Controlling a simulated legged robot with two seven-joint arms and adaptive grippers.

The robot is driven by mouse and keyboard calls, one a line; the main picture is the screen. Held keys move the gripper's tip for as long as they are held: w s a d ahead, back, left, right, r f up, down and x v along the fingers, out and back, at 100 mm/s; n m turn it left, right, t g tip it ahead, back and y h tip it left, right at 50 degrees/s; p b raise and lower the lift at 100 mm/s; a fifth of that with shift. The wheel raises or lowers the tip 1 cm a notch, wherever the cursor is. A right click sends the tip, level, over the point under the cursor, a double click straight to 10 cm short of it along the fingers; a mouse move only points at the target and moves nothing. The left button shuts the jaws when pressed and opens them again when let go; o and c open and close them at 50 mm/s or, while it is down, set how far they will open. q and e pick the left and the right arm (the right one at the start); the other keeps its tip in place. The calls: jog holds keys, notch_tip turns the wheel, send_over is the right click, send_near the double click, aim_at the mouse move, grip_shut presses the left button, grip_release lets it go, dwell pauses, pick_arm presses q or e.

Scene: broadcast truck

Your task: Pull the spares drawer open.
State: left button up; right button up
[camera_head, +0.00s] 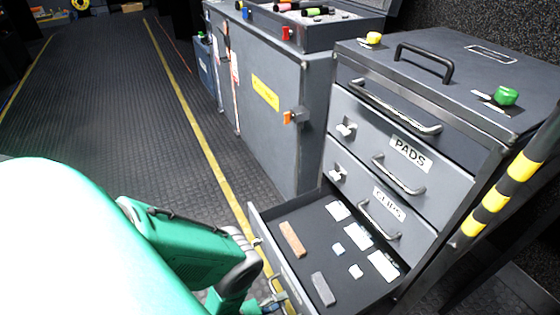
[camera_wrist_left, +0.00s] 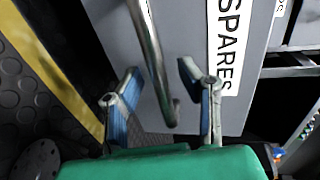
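The spares drawer (camera_head: 300,212) is the bottom drawer of the grey cabinet and stands pulled well out, with its inside showing from above. Its front carries a white SPARES label (camera_wrist_left: 224,45) in the left wrist view. The metal bar handle (camera_wrist_left: 153,55) of that front passes between the fingers of my left gripper (camera_wrist_left: 160,76). The two blue-padded fingers are spread apart, with gaps to the bar. In the head view my left gripper (camera_head: 270,298) is at the drawer's front, partly cut off by the bottom edge. My right gripper does not show.
A brown block (camera_head: 292,239), a grey block (camera_head: 323,289) and several white pieces lie in the drawer. Above it, the PADS drawer (camera_head: 385,150) and the CLIPS drawer (camera_head: 370,195) are shut. A grey cupboard (camera_head: 262,120) stands to the left. The ribbed floor (camera_head: 110,90) is clear.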

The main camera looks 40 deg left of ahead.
pick_arm(q)
jog(key=v, duration=1.1)
jog(key=shift+s+a, duration=0.2)
jog(key=shift+s, duration=0.2)
jog(key=w+n+g+y, duration=0.1)
jog(key=w+n, duration=0.1)
jog(key=w+r+n+g+y, duration=0.1)
jog(key=w+n, duration=0.1)
jog(key=w, duration=0.1)
jog(key=w+n+g+y, duration=0.1)
jog(key=w+n, duration=0.2)
jog(key=shift+w+a+r+g, duration=0.15)
jog(key=shift+w+a+g, duration=0.1)
jog(key=shift+a+g, duration=0.15)
jog(key=s+d+r+n+g+p, duration=0.1)
jog(key=s+r+n+g+p, duration=0.2)
jog(key=r, duration=0.8)
jog(key=s+d+r+n+g+y+p, duration=0.1)
jog(key=s+r+n+g+p, duration=0.2)
jog(key=r+n+p, duration=0.3)
jog(key=s+r+n+g+y+p, duration=0.1)
jog(key=s+r+n+g+p, duration=0.2)
jog(key=r, duration=1.3)
jog(key=shift+d+n+g+p, duration=0.4)
jog(key=shift+n+g+p, duration=0.2)
jog(key=shift+n+p, duration=0.5)
